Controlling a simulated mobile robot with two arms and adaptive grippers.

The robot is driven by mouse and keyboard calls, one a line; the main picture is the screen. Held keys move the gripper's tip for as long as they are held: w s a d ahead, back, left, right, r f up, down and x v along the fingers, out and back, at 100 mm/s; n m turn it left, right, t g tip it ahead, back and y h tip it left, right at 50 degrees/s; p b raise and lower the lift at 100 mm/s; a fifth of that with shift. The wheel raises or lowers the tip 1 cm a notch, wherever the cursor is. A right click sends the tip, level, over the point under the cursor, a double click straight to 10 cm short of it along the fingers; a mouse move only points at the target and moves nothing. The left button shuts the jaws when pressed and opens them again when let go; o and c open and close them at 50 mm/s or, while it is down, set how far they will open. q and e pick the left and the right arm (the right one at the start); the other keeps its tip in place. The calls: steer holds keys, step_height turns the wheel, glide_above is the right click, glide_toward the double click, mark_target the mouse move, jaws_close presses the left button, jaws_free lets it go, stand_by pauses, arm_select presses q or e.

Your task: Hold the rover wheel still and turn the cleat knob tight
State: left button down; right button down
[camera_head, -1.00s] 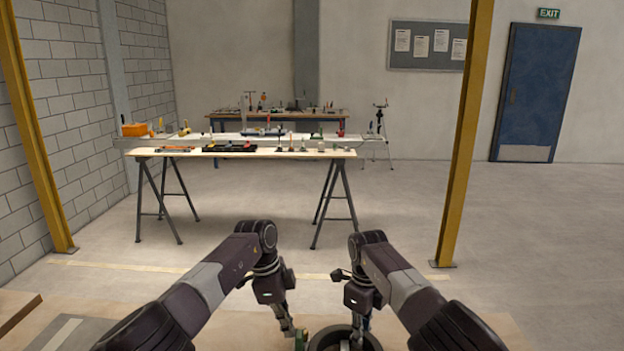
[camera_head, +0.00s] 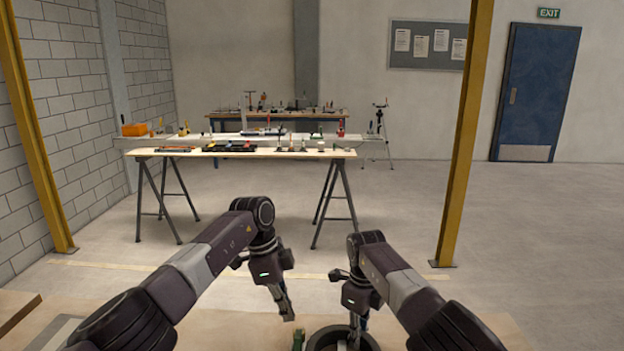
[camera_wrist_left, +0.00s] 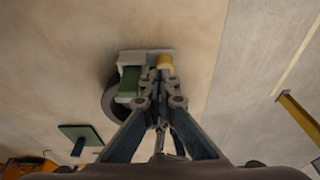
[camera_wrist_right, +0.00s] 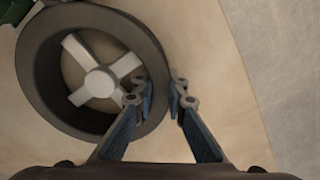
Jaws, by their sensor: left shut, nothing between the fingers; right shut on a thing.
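The rover wheel (camera_head: 318,342), a dark ring, sits at the bottom edge of the head view, partly cut off. In the right wrist view the wheel (camera_wrist_right: 40,85) shows pale spokes and a hub. My right gripper (camera_wrist_right: 160,90) is shut on its rim, one finger on each side. A yellow knob (camera_wrist_left: 165,62), which looks like the cleat knob, sits beside a green block (camera_wrist_left: 129,84) on a pale bracket by the wheel. My left gripper (camera_wrist_left: 160,82) is shut and empty; it overlaps the knob's near side in its wrist view. In the head view the left gripper (camera_head: 290,316) is above the green part.
The wheel stands on a tan tabletop (camera_head: 225,325). A dark green flat piece (camera_wrist_left: 82,136) and an orange item (camera_wrist_left: 22,166) lie away from the wheel. The table around the wheel is mostly bare.

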steer(key=shift+d, duration=0.1)
steer(key=c, duration=1.8)
jaws_free()
steer(key=shift+c, duration=0.2)
